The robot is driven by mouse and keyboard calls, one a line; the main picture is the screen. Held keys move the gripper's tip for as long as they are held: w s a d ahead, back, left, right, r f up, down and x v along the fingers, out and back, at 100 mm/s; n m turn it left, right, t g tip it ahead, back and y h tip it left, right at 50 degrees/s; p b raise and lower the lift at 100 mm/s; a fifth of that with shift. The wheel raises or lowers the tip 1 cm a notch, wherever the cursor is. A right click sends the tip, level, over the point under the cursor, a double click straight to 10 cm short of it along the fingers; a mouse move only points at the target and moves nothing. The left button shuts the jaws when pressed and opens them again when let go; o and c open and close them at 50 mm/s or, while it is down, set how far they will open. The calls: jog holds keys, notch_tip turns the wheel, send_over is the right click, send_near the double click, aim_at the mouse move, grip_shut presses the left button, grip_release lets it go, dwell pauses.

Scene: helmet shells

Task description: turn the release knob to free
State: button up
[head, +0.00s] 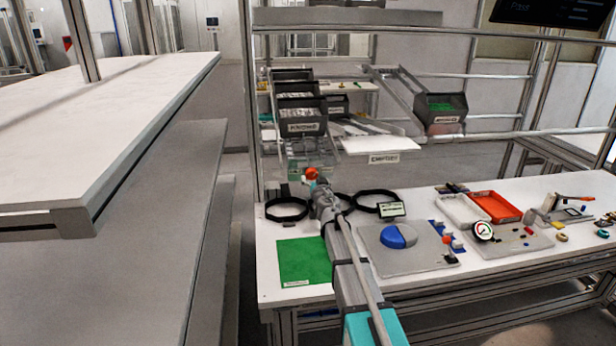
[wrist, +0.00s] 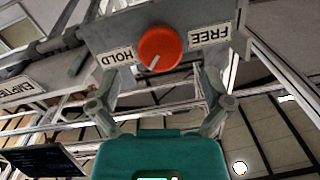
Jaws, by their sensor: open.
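The red-orange round release knob (wrist: 160,48) sits on a grey panel (wrist: 100,35) in the wrist view. Its white pointer line slants down-left, towards the HOLD label (wrist: 115,57). The FREE label (wrist: 210,33) is to the right of the knob. My gripper (wrist: 160,78) is open, with one finger on each side of the picture and the knob centred between and beyond them. I see no finger touching the knob. In the head view the knob (head: 311,173) shows just past the end of my gripper (head: 318,184).
An EMPTIES chute (head: 383,158) is behind my arm, with grey bins (head: 302,112) above it. Black rings (head: 287,209), a green mat (head: 303,262) and a grey board with a blue shell (head: 398,236) lie on the white table. Rails surround the panel.

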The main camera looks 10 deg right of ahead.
aim_at(312, 175)
jog(key=shift+w+a, duration=0.1)
jog(key=shift+w, duration=1.7)
jog(key=c, duration=1.1)
jog(key=shift+a, duration=0.3)
jog(key=shift+d, duration=0.15)
